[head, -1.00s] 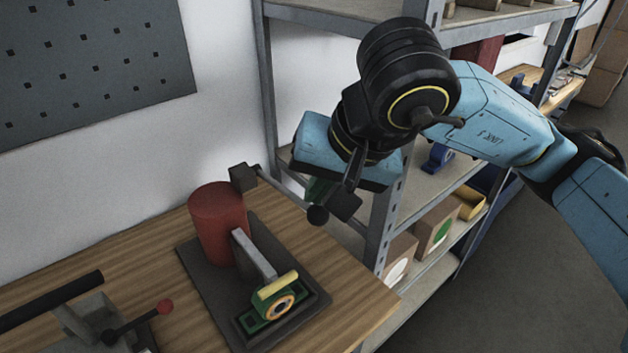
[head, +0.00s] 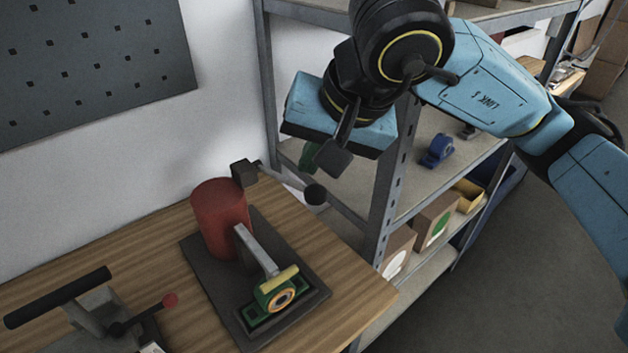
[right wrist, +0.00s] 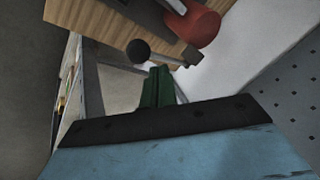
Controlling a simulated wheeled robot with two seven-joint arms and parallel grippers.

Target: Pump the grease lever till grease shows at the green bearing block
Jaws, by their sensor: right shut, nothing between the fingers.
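The red grease pump cylinder (head: 220,218) stands on a dark plate on the wooden bench. Its lever rises to a dark block at the top and ends in a black ball knob (head: 315,194). The green bearing block (head: 282,292) has an orange ring, and a yellow bar lies across its top. A grey arm joins the cylinder to it. My right gripper (head: 310,157) has green fingers, shut and empty, above the knob and apart from it. In the right wrist view the shut fingers (right wrist: 158,88) are beside the knob (right wrist: 138,50). My left gripper is out of view.
A metal shelf (head: 378,195) stands right of the bench (head: 130,262), with boxes and a blue item (head: 438,150) on it. A grey fixture with a black bar and a red-tipped handle (head: 170,300) is at the lower left. A pegboard (head: 90,65) hangs on the wall.

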